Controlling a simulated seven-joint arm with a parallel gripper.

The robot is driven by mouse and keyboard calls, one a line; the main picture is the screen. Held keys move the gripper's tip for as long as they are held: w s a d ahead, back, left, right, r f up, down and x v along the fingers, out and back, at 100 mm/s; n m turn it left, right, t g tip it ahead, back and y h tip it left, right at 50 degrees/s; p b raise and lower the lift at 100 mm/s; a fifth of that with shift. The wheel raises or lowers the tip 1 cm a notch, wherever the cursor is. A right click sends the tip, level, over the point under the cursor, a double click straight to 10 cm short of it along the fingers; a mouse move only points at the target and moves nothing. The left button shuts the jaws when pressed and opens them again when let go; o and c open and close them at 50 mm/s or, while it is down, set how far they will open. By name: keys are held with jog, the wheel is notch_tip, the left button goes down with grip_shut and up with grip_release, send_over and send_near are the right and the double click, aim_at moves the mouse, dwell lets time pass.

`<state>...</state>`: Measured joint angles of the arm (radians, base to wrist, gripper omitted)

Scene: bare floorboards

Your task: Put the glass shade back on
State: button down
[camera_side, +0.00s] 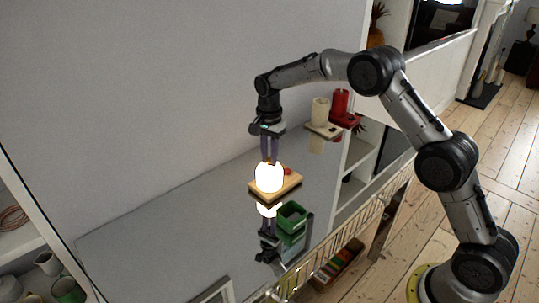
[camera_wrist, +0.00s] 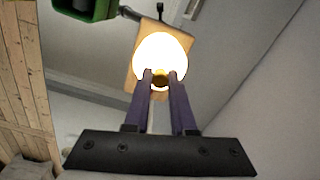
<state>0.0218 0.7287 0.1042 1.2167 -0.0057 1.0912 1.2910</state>
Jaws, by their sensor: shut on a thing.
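The glass shade (camera_side: 269,177) is a bright, glowing white globe over a small wooden base (camera_side: 290,186) on the grey surface. My gripper (camera_side: 269,160) points straight down and is shut at the top of the shade. In the wrist view, the fingers (camera_wrist: 161,76) close on a small brass-coloured knob (camera_wrist: 160,79) on top of the glowing shade (camera_wrist: 160,52). The wooden base (camera_wrist: 132,68) shows behind the shade. The glare hides the shade's lower edge, so I cannot tell whether it is seated on the base or just above it.
A green open box (camera_side: 291,217) stands close by, in front of the base. A cream cylinder (camera_side: 320,110) and a red one (camera_side: 341,104) stand farther back right. A railing (camera_side: 345,235) runs along the front.

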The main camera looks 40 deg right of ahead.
jog(key=shift+f, duration=0.1)
jog(key=c, duration=0.7)
grip_release()
jog(key=shift+r, duration=3.5)
jog(key=shift+r, duration=0.1)
